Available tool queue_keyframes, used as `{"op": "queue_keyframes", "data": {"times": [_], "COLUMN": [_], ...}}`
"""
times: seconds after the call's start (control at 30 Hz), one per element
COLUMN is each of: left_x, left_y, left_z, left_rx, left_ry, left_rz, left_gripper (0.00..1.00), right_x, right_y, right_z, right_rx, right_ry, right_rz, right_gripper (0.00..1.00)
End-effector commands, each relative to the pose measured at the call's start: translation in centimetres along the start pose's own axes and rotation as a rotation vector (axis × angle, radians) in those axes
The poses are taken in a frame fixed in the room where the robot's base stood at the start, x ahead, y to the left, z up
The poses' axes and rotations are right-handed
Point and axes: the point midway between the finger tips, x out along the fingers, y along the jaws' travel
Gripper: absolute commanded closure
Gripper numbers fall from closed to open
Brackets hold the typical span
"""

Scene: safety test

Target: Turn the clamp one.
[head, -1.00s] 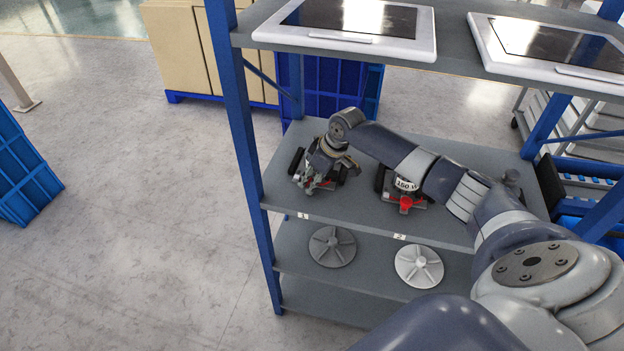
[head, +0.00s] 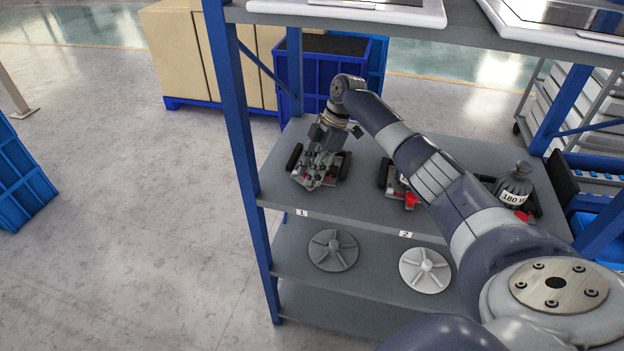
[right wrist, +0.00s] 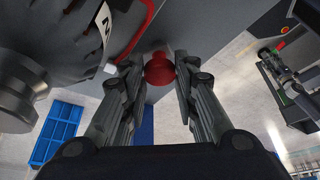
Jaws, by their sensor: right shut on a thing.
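Clamp one, a dark device with red parts (head: 305,178), sits on the middle shelf above the label "1" (head: 302,212). My right gripper (head: 320,172) points down over it and hides much of it. In the right wrist view, the fingers (right wrist: 160,75) are shut on a red knob (right wrist: 159,70). A large dark rounded body (right wrist: 55,45) with a white label fills the left of that view. My left gripper is not in view.
A second clamp with a red part (head: 411,200) stands behind my arm, above label "2" (head: 405,234). A dark weight marked 180 (head: 514,183) stands further right. Two round spoked discs (head: 333,250) (head: 425,270) lie on the lower shelf. A blue post (head: 232,120) bounds the left.

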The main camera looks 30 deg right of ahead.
Motion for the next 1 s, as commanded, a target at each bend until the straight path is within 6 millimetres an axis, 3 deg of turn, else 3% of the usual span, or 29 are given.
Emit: {"op": "queue_keyframes", "data": {"times": [0.1,0.5,1.0], "left_x": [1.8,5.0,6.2], "left_y": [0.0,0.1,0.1], "left_z": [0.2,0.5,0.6], "left_rx": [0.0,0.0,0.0], "left_ry": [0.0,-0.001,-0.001], "left_rz": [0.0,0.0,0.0], "left_gripper": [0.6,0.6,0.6], "right_x": [0.3,0.2,-0.1], "right_y": [0.3,0.5,0.5], "right_z": [0.0,-0.1,-0.1], "right_rx": [-0.1,-0.378,-0.495], "right_ry": [0.004,0.001,-0.002], "right_rz": [-0.037,-0.15,-0.199], "right_gripper": [0.96,0.96,0.96]}}
